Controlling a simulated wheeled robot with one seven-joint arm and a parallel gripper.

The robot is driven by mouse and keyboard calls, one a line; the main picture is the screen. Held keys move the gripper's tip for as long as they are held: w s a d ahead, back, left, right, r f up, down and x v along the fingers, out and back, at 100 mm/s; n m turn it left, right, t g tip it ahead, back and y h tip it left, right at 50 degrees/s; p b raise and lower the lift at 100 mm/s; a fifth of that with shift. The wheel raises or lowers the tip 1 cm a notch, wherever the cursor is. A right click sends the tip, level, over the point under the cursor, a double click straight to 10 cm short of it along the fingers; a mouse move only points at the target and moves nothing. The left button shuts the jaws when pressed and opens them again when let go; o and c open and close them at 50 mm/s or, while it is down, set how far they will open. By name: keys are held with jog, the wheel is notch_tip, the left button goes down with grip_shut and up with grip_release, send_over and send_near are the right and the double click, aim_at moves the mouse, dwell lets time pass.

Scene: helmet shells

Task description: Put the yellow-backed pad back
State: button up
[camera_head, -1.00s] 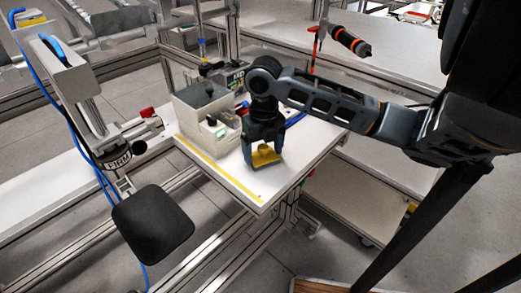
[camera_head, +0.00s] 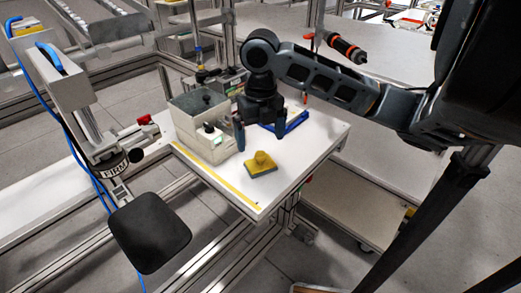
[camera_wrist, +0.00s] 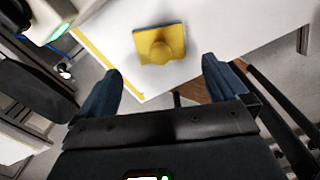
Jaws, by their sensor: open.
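The yellow-backed pad (camera_head: 261,164) lies on the white table (camera_head: 312,143) near its front edge, yellow side with a knob up and a blue-grey layer beneath. In the wrist view the pad (camera_wrist: 160,44) shows beyond the fingertips, between the two fingers but clear of them. My gripper (camera_head: 259,138) is open and empty, above and behind the pad in the head view. Its two dark blue fingers are spread wide in the wrist view (camera_wrist: 162,80).
A grey-beige box-shaped device (camera_head: 203,122) stands left of the pad. A blue bracket-like item (camera_head: 293,124) lies behind on the table. Yellow tape (camera_head: 218,178) runs along the table's left edge. A black seat-like pad (camera_head: 150,228) stands at front left.

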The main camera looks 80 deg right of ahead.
aim_at(260, 154)
notch_tip(260, 154, up, 5)
jog(key=shift+r, duration=0.1)
jog(key=shift+c, duration=0.4)
dwell(1.2)
